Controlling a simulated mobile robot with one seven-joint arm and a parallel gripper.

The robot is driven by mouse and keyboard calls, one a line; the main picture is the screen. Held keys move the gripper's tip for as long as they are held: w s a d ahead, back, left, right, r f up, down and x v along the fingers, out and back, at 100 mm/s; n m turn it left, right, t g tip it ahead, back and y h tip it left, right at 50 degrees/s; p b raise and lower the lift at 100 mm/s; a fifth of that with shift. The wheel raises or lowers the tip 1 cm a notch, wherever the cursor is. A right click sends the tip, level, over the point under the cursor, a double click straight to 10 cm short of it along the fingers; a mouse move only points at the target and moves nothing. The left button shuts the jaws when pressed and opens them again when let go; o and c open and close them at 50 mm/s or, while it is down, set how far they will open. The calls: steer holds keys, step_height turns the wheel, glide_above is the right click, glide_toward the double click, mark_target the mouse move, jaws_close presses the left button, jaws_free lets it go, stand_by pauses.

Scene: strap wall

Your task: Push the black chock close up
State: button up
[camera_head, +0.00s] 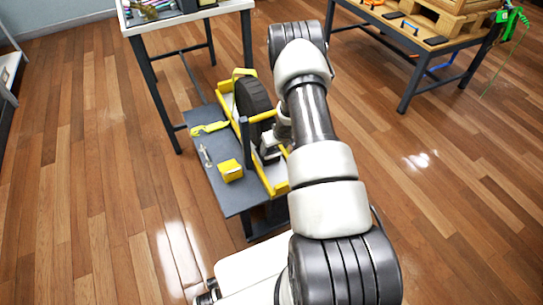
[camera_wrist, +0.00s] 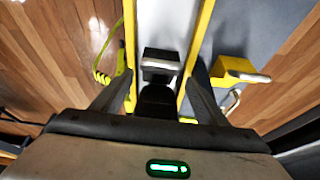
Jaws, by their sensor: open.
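The black chock (camera_wrist: 160,56) lies between two yellow rails in the wrist view, with a pale face towards my gripper. In the head view a dark block (camera_head: 269,154), apparently this chock, shows in the yellow-railed channel in front of the wheel. The black wheel (camera_head: 254,98) stands upright in the channel. A dark rounded part, probably the wheel, shows between my fingers in the wrist view. My gripper (camera_wrist: 157,80) is open above the channel, one finger to each side. In the head view my arm mostly hides it. I cannot tell whether chock and wheel touch.
A yellow block (camera_head: 230,170), a wrench (camera_head: 205,155) and a yellow strap end (camera_head: 209,128) lie on the grey platform (camera_head: 236,200) beside the channel. A table (camera_head: 137,24) stands behind at left, a workbench (camera_head: 400,40) at right. The floor at left is clear.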

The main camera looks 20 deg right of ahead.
mark_target(271, 154)
steer(key=b+x, duration=0.2)
steer(key=x, duration=0.6)
steer(key=shift+w+f, duration=0.1)
steer(key=shift+f, duration=0.15)
steer(key=shift+c, duration=0.2)
